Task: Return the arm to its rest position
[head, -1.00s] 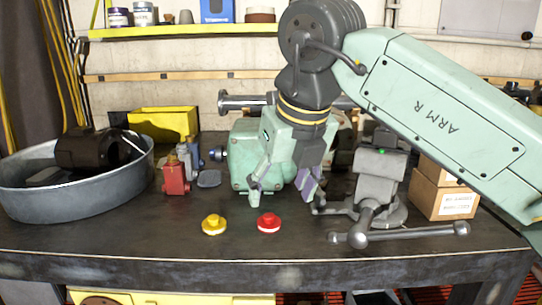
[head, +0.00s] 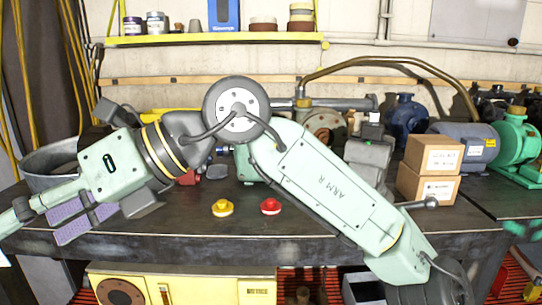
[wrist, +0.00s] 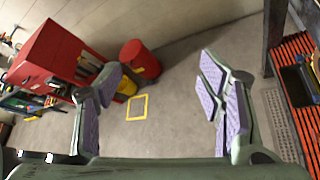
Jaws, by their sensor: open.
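My arm (head: 335,185) reaches from the lower right of the head view to a raised elbow joint and bends down to the left. My gripper (head: 52,218) is at the left of the head view, in front of the workbench's left front edge. Its purple-padded fingers point left. In the wrist view my gripper (wrist: 160,105) is open, its fingers wide apart with nothing between them and bare floor beyond. The workbench (head: 300,228) lies behind my arm.
A yellow button (head: 222,208) and a red button (head: 270,206) sit on the bench. A grey tub (head: 50,162) is partly hidden behind my gripper. Cardboard boxes (head: 430,172) stand at right. The wrist view shows a red cabinet (wrist: 62,55), a red bin (wrist: 140,58) and free floor.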

